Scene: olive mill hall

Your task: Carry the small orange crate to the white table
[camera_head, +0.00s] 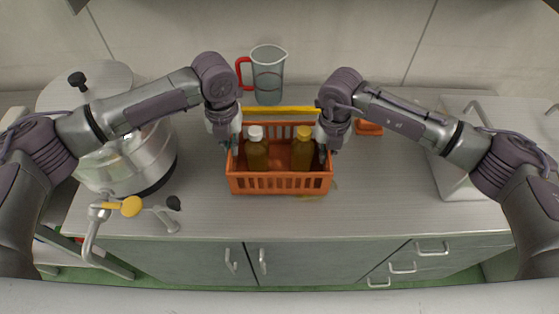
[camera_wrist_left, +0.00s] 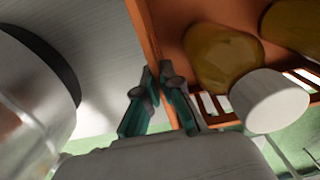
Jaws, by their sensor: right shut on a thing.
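The small orange crate (camera_head: 280,183) stands on the grey worktop, in the middle of the head view. It holds a bottle with a white cap (camera_head: 256,154) and a bottle with a yellow cap (camera_head: 303,151). My left gripper (camera_head: 235,147) is at the crate's left end; in the left wrist view its fingers (camera_wrist_left: 158,84) are close together on both sides of the orange wall (camera_wrist_left: 147,33). My right gripper (camera_head: 327,147) is shut on the crate's right end, its fingertips partly hidden. I cannot make out a separate white table.
A clear jug with a red handle (camera_head: 268,80) stands behind the crate. A yellow bar (camera_head: 280,109) lies behind its back edge. A steel vessel (camera_head: 135,155) with a tap (camera_head: 130,206) is at left. The worktop's front strip is clear.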

